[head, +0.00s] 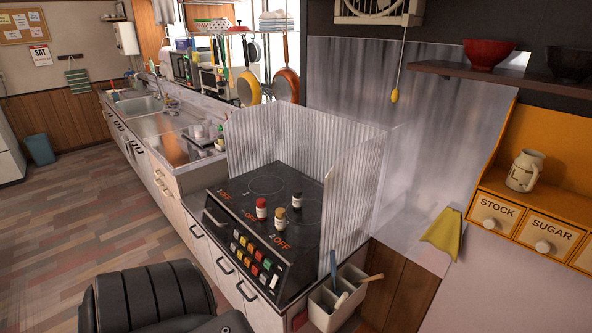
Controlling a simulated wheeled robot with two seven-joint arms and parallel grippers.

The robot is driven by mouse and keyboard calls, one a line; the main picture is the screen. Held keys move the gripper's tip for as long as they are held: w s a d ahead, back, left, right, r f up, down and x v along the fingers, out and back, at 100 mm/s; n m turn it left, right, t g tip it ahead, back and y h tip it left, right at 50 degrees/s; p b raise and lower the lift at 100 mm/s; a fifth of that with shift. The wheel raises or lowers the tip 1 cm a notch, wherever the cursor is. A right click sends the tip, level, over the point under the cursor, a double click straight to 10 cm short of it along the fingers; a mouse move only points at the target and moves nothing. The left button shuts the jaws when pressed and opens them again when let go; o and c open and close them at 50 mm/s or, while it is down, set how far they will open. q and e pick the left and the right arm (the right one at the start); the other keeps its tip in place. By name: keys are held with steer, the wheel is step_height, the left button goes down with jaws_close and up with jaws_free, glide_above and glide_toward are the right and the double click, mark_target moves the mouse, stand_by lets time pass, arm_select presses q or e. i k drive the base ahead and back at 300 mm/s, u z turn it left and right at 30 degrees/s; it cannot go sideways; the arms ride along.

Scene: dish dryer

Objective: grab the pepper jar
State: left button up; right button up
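Three small jars stand upright on the black stove top (238,190). One jar (261,209) has a red cap, one jar (280,219) has a dark cap, and one jar (297,202) has a brownish cap. Their labels are too small to read, so I cannot tell which is the pepper jar. Neither of my grippers is in view.
A corrugated metal guard (262,137) stands around the back and right of the stove. A utensil holder (334,301) hangs at its front right. Pans (286,86) hang behind. Wooden drawers (496,214) are at the right. Floor (70,225) at the left is clear.

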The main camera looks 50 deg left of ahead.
mark_target(297, 198)
steer(key=u, duration=0.8)
steer(key=i, duration=0.95)
steer(key=u, duration=0.9)
